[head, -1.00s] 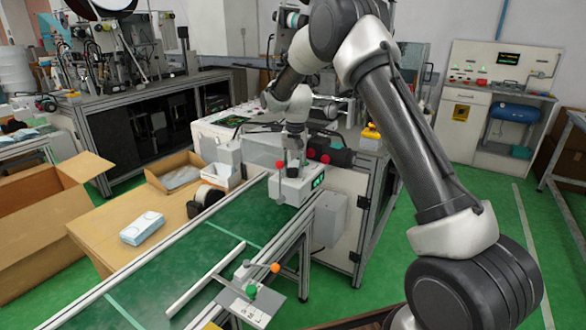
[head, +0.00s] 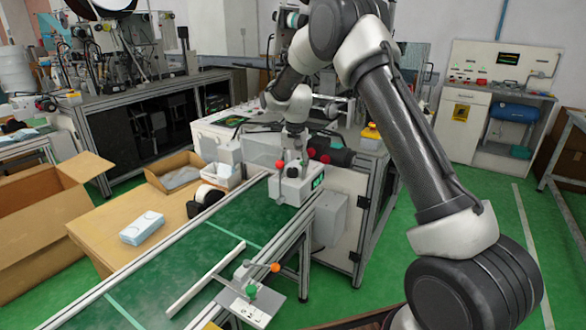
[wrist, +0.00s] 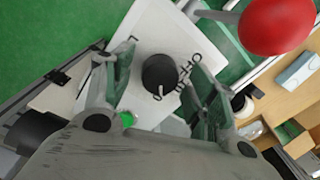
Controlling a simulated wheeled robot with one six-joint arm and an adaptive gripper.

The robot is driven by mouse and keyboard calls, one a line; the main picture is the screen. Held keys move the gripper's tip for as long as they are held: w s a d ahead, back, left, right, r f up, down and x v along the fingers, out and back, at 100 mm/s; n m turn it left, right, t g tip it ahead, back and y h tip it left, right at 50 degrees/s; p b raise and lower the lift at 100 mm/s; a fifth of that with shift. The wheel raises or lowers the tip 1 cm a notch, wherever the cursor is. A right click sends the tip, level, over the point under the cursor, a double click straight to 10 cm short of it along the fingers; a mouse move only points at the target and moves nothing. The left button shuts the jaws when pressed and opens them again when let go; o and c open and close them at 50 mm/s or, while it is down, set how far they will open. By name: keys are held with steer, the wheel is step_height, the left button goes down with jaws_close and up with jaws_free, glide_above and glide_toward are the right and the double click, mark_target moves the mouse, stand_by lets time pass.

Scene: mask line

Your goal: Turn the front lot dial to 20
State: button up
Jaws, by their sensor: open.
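A black round dial (wrist: 160,74) with a pale pointer mark sits on the white top face of a box, with printed black lettering beside it. In the head view this white box (head: 291,190) stands at the far end of the conveyor, with a green display (head: 318,181) on its side, too small to read. My gripper (wrist: 150,66) is open, its fingers on either side of the dial and apart from it. In the head view my gripper (head: 292,152) is above the box, pointing down.
A red ball knob (wrist: 276,22) rises close to my gripper; another red ball (head: 325,159) shows at right. The green conveyor (head: 185,240) runs toward the front left, with an orange-knobbed lever (head: 275,268) near its side. A blue-white pack (head: 142,228) lies on the wooden table.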

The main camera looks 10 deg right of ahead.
mark_target(295, 169)
steer(key=shift+r, duration=0.1)
step_height(295, 169, up, 12)
steer(key=shift+d, duration=0.25)
steer(key=shift+s, duration=0.1)
